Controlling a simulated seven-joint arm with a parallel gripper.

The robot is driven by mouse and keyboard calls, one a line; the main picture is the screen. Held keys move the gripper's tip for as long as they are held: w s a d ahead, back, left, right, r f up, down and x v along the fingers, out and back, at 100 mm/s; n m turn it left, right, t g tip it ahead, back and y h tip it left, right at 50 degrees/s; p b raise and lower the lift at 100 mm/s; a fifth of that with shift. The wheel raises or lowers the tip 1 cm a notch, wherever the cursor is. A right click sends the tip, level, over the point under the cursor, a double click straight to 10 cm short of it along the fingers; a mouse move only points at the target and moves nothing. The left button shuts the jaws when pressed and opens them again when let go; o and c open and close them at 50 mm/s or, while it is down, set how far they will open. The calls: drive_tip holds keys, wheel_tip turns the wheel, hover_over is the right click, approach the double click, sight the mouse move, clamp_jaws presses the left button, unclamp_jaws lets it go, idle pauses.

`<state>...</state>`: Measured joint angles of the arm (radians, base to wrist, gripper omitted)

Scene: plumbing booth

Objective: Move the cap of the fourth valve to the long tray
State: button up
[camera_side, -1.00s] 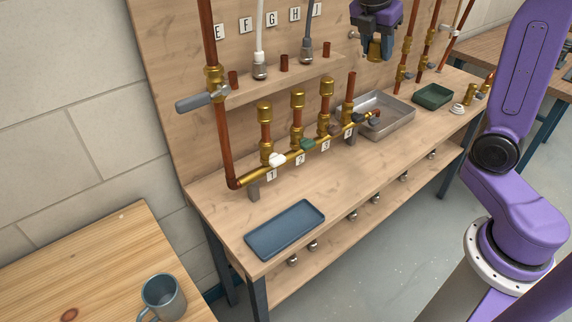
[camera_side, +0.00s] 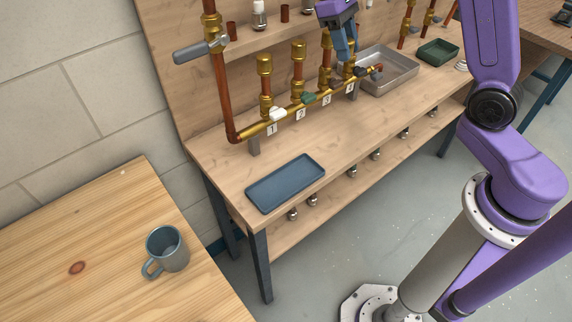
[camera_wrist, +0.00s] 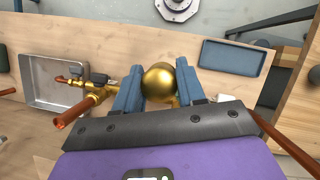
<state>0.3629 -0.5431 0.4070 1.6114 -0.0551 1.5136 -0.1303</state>
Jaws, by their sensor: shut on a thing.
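My gripper (camera_side: 346,52) is shut on a brass cap, which shows as a gold ball between the fingers in the wrist view (camera_wrist: 159,79). In the side view the fingers hide most of the cap. My gripper is above the manifold, in front of the fourth valve (camera_side: 349,72), whose copper pipe end is bare in the wrist view (camera_wrist: 72,116).
A steel pan (camera_side: 398,72) stands right of the manifold (camera_side: 290,113), with a small green tray (camera_side: 437,51) beyond. A shelf (camera_side: 262,46) and a vertical copper pipe (camera_side: 222,95) flank the valves. The bench between manifold and blue tray is clear.

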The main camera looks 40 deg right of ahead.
wheel_tip(320, 180, down, 9)
drive_tip(key=n+t+h, duration=0.3)
drive_tip(key=n+t, duration=0.1)
drive_tip(key=n, duration=0.8)
drive_tip(key=a+f+n+t+y, duration=0.2)
drive_tip(key=a+f+n+t, duration=0.3)
drive_tip(key=n, duration=0.9)
drive_tip(key=s+a+n+g+y, duration=0.4)
drive_tip(key=s+n, duration=0.4)
drive_tip(key=n, duration=0.5)
drive_tip(key=s+a+n+g+y, duration=0.1)
drive_tip(key=s+a+n+y, duration=0.3)
drive_tip(key=s+n, duration=0.6)
drive_tip(key=n+h, duration=0.1)
drive_tip(key=n, duration=0.1)
hover_over(281, 187)
drive_tip(key=d, duration=0.2)
wheel_tip(281, 187, down, 8)
drive_tip(key=shift+s+f, duration=0.1)
drive_tip(key=shift+s, duration=0.05)
drive_tip(key=shift+w+a+f, duration=0.2)
drive_tip(key=shift+w+f, duration=0.1)
drive_tip(key=shift+f, duration=1.65)
